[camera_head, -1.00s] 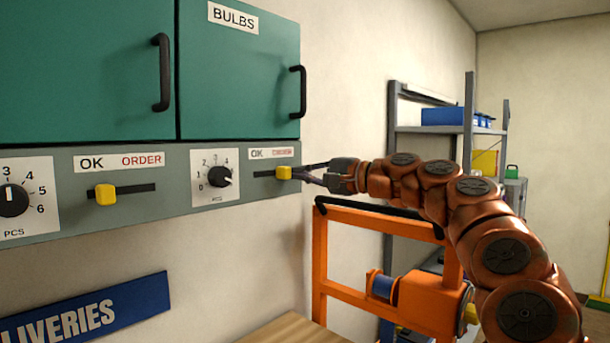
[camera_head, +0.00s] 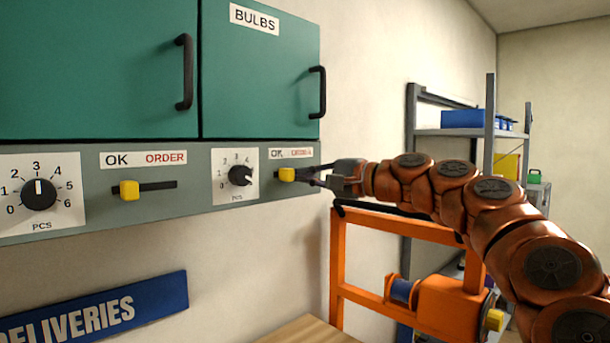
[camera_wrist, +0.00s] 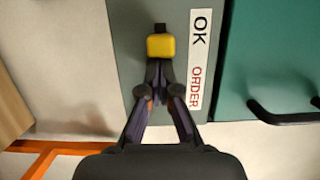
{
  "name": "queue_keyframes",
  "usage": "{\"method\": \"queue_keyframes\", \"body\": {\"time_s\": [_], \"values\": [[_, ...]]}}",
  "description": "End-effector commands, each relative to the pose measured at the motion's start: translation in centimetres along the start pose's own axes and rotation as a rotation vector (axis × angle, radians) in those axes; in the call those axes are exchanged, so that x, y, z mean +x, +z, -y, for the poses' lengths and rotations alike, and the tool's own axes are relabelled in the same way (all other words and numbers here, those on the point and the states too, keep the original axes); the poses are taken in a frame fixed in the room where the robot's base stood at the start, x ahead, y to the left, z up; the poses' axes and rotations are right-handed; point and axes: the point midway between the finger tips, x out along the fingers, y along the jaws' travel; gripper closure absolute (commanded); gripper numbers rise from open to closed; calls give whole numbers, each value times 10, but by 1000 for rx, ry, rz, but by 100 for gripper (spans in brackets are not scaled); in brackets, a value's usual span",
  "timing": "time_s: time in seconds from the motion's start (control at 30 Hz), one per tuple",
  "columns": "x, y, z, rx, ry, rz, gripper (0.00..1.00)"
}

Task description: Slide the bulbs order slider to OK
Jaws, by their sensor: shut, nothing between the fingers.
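The bulbs order slider has a yellow knob (camera_head: 287,174) on the grey panel strip under the teal BULBS cabinet. It sits below its OK/ORDER label (camera_head: 291,153), nearer the OK end. In the wrist view the knob (camera_wrist: 161,46) is beside the word OK, with a short dark piece of slot showing beyond it. My gripper (camera_head: 318,180) is at the ORDER side of the knob. Its fingertips (camera_wrist: 158,68) are shut, with nothing between them, and appear to touch the knob's side. The fingers hide the rest of the slot in the wrist view.
A second slider (camera_head: 129,190) with its own OK/ORDER label is to the left, near OK. A dial (camera_head: 240,175) lies between the two sliders. Cabinet handles (camera_head: 317,92) stick out above. An orange frame (camera_head: 385,225) stands below my arm.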

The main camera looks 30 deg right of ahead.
Motion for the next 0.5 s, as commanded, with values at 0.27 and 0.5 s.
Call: {"method": "queue_keyframes", "body": {"time_s": [0.27, 0.5], "values": [[-19, -37, 0, 1, -4, -15, 100], [-67, -33, -1, 0, -5, -10, 100]]}}
